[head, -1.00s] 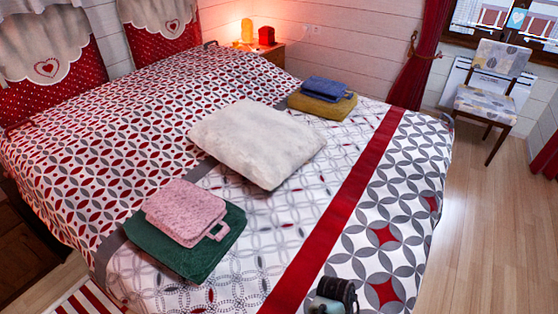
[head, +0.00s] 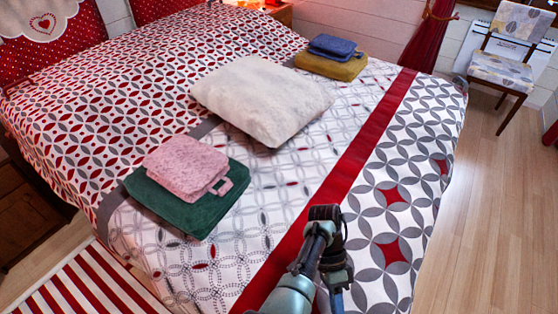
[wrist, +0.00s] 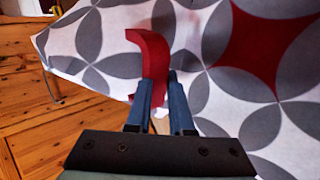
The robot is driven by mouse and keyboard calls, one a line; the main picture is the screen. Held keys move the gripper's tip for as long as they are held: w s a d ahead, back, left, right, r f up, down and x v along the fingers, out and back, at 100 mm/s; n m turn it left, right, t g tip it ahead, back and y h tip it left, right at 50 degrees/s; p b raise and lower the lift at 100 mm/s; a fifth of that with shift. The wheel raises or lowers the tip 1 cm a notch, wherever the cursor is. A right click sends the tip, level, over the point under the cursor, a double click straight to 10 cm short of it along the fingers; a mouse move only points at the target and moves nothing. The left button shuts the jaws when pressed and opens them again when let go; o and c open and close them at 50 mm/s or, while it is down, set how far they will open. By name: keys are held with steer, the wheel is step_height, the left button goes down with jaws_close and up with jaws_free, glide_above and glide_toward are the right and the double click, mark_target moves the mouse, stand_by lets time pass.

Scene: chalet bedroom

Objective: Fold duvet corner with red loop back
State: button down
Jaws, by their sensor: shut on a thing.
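The duvet (head: 365,240) covers the bed, patterned in grey, white and red, with a red band across it near the foot end. In the wrist view, the white and grey duvet cloth (wrist: 120,40) hangs close in front of my gripper (wrist: 160,78). The red loop (wrist: 150,46) stands out from the cloth and curves down to the fingertips. My gripper is shut on the red loop, whose lower part is partly hidden by the fingers. In the head view, my arm reaches over the bed's near foot end, and the fingertips and loop cannot be made out.
A cream cushion (head: 262,100) lies mid-bed. A pink folded cloth (head: 186,165) lies on a green one (head: 200,207) at left. Blue (head: 333,46) and mustard (head: 331,66) folded cloths lie farther back. A chair (head: 504,65) stands at right; the floor (head: 480,220) beside the bed is clear.

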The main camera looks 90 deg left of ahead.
steer(key=shift+a+r, duration=0.1)
steer(key=a+f+h+b, duration=0.1)
steer(key=a+b, duration=0.1)
steer(key=b, duration=0.1)
steer(key=shift+f, duration=0.1)
steer(key=shift+a+h+b, duration=0.15)
steer(key=shift+h+b, duration=0.15)
steer(key=shift+b, duration=0.15)
steer(key=shift+r, duration=0.2)
steer(key=shift+a, duration=0.1)
